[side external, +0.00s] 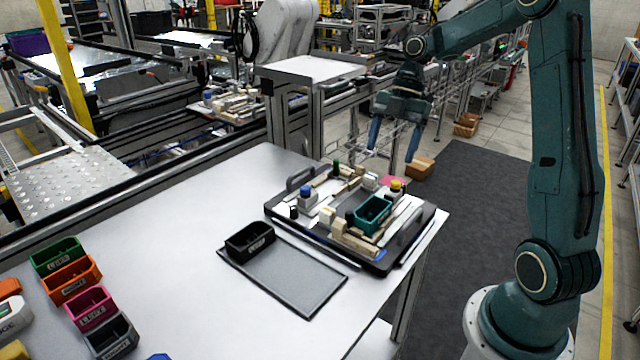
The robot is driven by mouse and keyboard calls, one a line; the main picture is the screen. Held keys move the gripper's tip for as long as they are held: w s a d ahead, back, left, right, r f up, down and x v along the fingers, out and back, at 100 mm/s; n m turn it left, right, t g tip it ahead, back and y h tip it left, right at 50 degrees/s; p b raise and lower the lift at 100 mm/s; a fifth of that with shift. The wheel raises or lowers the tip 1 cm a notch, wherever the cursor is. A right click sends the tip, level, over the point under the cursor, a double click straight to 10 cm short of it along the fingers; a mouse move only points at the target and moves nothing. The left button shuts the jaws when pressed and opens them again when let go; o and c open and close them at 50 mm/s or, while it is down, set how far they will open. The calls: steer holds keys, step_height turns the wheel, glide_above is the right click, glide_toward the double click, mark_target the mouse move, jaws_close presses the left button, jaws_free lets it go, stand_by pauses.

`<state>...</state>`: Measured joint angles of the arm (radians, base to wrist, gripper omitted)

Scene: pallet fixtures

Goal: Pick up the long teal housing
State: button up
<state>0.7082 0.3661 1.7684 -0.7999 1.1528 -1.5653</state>
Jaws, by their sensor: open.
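The long teal housing (373,215) is an open-topped rectangular box. It sits in the front right part of the fixture pallet (375,265), among wooden blocks. My gripper (392,154) hangs above the back of the pallet, with its fingers pointing down and spread apart. It is open and empty, well above the housing and farther back in the picture. It does not touch anything. The underside of the housing is hidden by the pallet fixtures.
A yellow-topped part (395,187) stands just behind the housing, and a blue-topped part (306,193) stands at the left. Pallet handles (411,229) rise at the sides. A dark bin (250,240) sits on a grey tray (300,285). Coloured bins (70,280) stand at far left.

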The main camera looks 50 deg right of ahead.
glide_toward(371, 214)
steer(key=shift+s+a+f, duration=0.15)
steer(key=shift+a+f, duration=0.05)
steer(key=shift+a, duration=0.3)
steer(key=shift+s+a+f, duration=0.15)
steer(key=shift+a+f, duration=0.05)
steer(key=shift+a, duration=0.3)
steer(key=shift+x, duration=1.95)
steer(key=shift+a+f, duration=0.3)
steer(key=shift+f, duration=0.25)
steer(key=shift+f, duration=0.25)
steer(key=c, duration=1.1)
steer(key=shift+c, duration=0.2)
steer(key=shift+r, duration=0.15)
